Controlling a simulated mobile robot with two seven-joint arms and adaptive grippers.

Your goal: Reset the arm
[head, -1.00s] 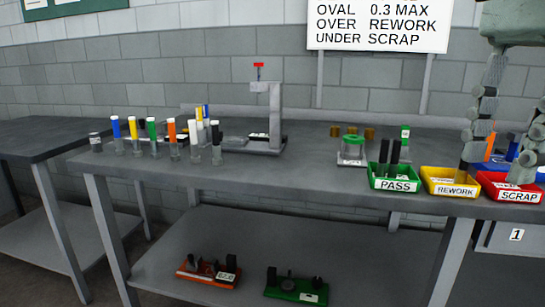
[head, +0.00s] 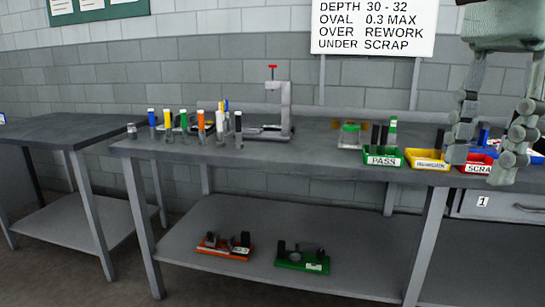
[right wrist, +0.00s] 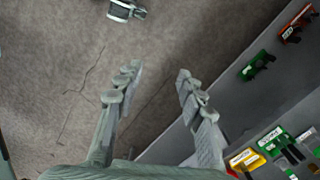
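My right gripper (head: 478,172) hangs at the right edge of the head view. Its two fingers are spread with nothing between them, and they overlap the yellow and red trays in the picture. In the right wrist view the same gripper (right wrist: 152,85) shows two separated fingers over bare floor, with the bench off to the right. My left gripper is in neither view.
The bench (head: 300,168) carries a green PASS tray (head: 383,157), a yellow tray (head: 427,160), a red tray (head: 474,162), a press stand (head: 286,108) and several colour-capped tubes. Red (head: 224,246) and green (head: 302,258) fixtures sit on the lower shelf.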

